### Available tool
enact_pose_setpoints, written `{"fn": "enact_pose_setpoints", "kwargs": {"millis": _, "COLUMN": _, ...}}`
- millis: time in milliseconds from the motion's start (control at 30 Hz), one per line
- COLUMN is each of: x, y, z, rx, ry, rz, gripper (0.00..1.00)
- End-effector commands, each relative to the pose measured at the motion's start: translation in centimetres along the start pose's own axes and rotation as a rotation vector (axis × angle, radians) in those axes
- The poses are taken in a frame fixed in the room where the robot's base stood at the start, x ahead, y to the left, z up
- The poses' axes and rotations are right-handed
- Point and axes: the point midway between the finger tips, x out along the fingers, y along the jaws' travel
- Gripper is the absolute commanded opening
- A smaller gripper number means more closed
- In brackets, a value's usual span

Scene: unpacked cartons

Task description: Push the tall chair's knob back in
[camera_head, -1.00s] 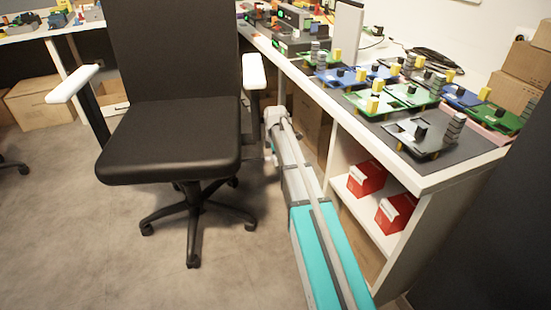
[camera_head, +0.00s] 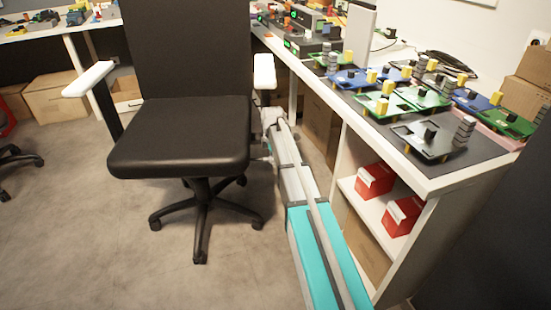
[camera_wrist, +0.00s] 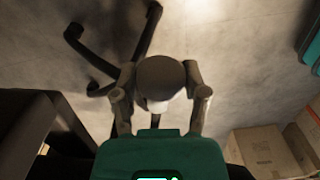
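The tall black office chair (camera_head: 180,135) with white armrests stands left of centre in the head view. My gripper (camera_head: 266,150) is beside the right edge of its seat, below the right armrest, and is small there. In the wrist view my gripper (camera_wrist: 160,82) has its two fingers spread apart. A dark rounded piece with a pale lower end (camera_wrist: 160,75) shows between the fingers. I cannot tell whether it is the knob or whether the fingers touch it. The chair's black star base (camera_wrist: 95,75) shows at upper left of that view. No knob is clear in the head view.
A white workbench (camera_head: 425,185) with circuit boards runs along the right. Red boxes (camera_head: 375,180) sit on its shelf. Cardboard cartons (camera_head: 57,95) stand at the back left and at lower right of the wrist view (camera_wrist: 262,150). The floor left of the chair is open.

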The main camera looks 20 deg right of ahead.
Motion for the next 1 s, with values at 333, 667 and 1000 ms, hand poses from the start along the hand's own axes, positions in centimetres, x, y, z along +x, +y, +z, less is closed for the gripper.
{"fn": "enact_pose_setpoints", "kwargs": {"millis": 333, "x": 0.0, "y": 0.3, "z": 0.1, "rx": 0.005, "ry": 0.009, "rz": 0.006, "gripper": 0.93}}
{"fn": "enact_pose_setpoints", "kwargs": {"millis": 667, "x": 0.0, "y": 0.2, "z": 0.3, "rx": 0.007, "ry": 0.007, "rz": 0.005, "gripper": 0.93}}
{"fn": "enact_pose_setpoints", "kwargs": {"millis": 1000, "x": -0.7, "y": -0.2, "z": 2.0, "rx": 0.045, "ry": -0.056, "rz": -0.021, "gripper": 0.93}}
